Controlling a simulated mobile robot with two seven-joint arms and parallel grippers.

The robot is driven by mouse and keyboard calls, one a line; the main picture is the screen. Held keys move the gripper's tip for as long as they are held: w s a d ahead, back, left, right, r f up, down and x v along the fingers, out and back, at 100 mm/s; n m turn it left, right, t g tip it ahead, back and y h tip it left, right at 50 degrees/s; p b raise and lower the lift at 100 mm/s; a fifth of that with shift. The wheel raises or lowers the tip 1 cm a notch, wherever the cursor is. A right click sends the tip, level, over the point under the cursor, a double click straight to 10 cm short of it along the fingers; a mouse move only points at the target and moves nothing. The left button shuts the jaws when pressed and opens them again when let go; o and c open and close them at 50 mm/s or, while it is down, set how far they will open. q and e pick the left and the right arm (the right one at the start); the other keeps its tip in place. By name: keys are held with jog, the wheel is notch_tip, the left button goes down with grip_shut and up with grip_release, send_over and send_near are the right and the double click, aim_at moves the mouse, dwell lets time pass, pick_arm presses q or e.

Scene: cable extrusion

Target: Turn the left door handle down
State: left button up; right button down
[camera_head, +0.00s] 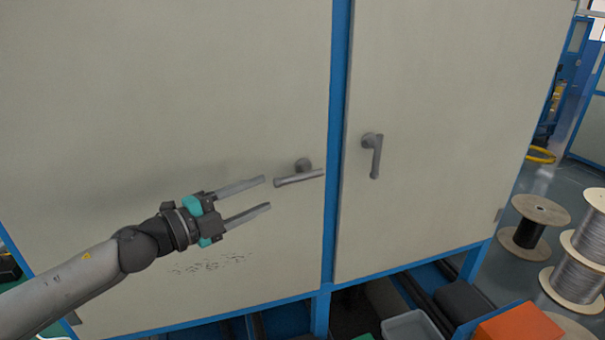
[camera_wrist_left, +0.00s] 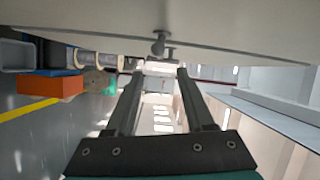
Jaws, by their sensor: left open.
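The left door handle (camera_head: 299,179) is a grey lever on the cream left door (camera_head: 180,90). It lies about level, pointing right towards the blue frame. My left gripper (camera_head: 268,193) is open and empty, just left of and slightly below the lever. Its upper fingertip is close to the lever's left end; I cannot tell whether they touch. In the left wrist view, the handle (camera_wrist_left: 159,44) shows beyond the open left fingers (camera_wrist_left: 161,73). My right gripper is not in view.
The right door (camera_head: 440,90) has its own handle (camera_head: 376,158), hanging down. A blue post (camera_head: 337,120) stands between the doors. An orange box (camera_head: 520,326), a grey bin (camera_head: 412,328) and cable spools (camera_head: 533,218) are at lower right. The door face around my gripper is clear.

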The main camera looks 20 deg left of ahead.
aim_at(295, 179)
pick_arm(q)
jog(key=p+x, duration=0.2)
jog(key=x, duration=0.8)
jog(key=shift+r, duration=0.15)
jog(key=shift+p+x, duration=0.3)
jog(key=shift+x, duration=0.5)
jog(key=shift+c, duration=0.3)
grip_shut()
dwell(0.4)
